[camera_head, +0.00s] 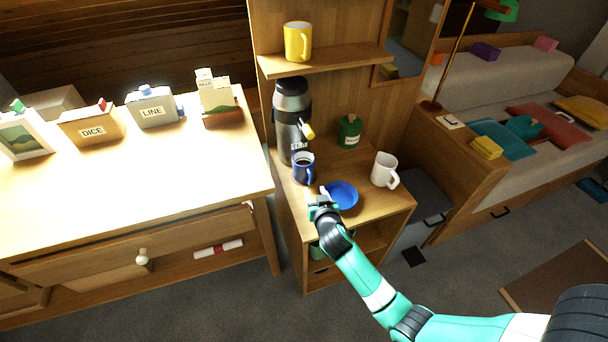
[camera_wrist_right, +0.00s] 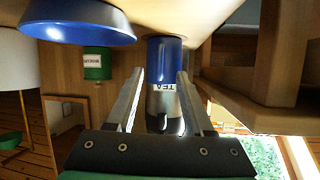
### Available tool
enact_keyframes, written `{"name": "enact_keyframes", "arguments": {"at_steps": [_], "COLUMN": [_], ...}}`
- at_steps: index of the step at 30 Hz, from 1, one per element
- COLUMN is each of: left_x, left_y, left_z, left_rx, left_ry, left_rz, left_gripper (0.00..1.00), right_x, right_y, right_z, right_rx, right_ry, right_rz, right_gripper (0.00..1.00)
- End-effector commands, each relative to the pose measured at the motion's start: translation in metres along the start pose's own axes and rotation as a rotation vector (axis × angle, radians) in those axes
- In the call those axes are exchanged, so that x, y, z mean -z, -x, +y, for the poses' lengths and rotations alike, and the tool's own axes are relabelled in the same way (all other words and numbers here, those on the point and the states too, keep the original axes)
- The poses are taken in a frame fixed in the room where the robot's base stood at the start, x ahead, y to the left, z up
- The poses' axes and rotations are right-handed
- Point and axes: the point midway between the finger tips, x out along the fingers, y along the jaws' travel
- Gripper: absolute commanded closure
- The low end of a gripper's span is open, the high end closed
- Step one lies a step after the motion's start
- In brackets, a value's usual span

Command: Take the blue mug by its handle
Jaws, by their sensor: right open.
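The blue mug (camera_head: 303,169) stands upright on the small wooden cabinet, in front of the steel flask. Its handle seems to be on the side toward my right gripper, but it is too small to make out clearly. My right gripper (camera_head: 318,200) is open and empty at the cabinet's front edge, in front of the mug and slightly to its right. In the right wrist view, which appears upside down, the mug (camera_wrist_right: 164,52) shows beyond and between the open fingertips (camera_wrist_right: 160,75). The handle cannot be told apart there. My left gripper is out of view.
A blue dish (camera_head: 343,195) lies close to the right of my right gripper. A white mug (camera_head: 384,170) and a green canister (camera_head: 349,132) stand further right and back. The steel flask (camera_head: 288,105) is right behind the blue mug. A yellow mug (camera_head: 298,41) sits on the shelf above.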

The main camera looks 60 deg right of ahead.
Motion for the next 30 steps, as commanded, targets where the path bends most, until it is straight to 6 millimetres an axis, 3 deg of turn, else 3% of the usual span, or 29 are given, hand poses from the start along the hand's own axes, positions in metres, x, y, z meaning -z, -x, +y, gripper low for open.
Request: {"name": "enact_keyframes", "arguments": {"at_steps": [3, 9, 18, 25, 26, 30], "left_x": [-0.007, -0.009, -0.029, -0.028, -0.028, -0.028], "left_y": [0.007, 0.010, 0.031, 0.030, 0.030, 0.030], "left_z": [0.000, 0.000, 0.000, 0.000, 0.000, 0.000], "left_rx": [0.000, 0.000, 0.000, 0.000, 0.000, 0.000], "left_ry": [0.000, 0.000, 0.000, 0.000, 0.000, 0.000], "left_rz": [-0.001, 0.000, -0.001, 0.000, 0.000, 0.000], "left_gripper": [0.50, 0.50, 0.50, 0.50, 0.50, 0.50], "right_x": [-0.002, -0.002, -0.006, -0.003, -0.003, -0.003], "right_y": [-0.017, -0.023, -0.068, -0.070, -0.070, -0.070], "right_z": [0.000, 0.000, 0.001, 0.001, 0.001, 0.001], "right_rx": [0.000, 0.000, 0.001, 0.001, 0.001, 0.001], "right_ry": [-0.001, -0.001, -0.001, 0.000, 0.000, 0.000], "right_rz": [0.002, 0.001, 0.001, 0.000, 0.000, 0.000], "right_gripper": [0.48, 0.48, 0.48, 0.48, 0.50, 0.75]}}
